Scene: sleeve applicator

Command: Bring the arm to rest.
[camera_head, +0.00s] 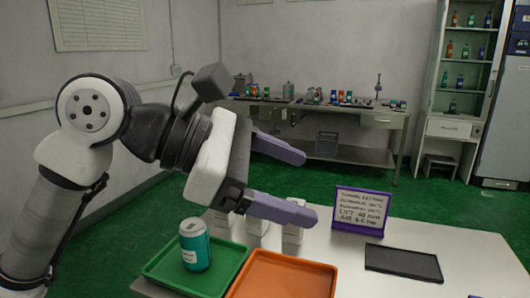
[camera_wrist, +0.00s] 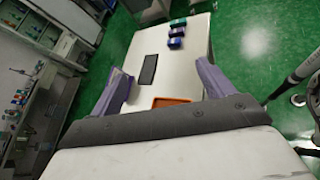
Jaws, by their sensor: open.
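My gripper (camera_head: 306,187) is raised over the white table (camera_head: 460,250), its purple fingers wide apart with nothing between them. In the wrist view my gripper (camera_wrist: 163,75) also shows spread fingers and an empty gap. The arm reaches in from the left in the head view, bent at the joint. The gripper is above and to the right of a teal can (camera_head: 195,250), apart from it.
The can stands upright on a green tray (camera_head: 163,265), beside an orange tray (camera_head: 280,277). Small white items (camera_head: 292,237) stand behind the trays, partly hidden. A purple-framed sign (camera_head: 361,211) and a flat black mat (camera_head: 403,262) are on the right. A workbench (camera_head: 350,152) stands far behind.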

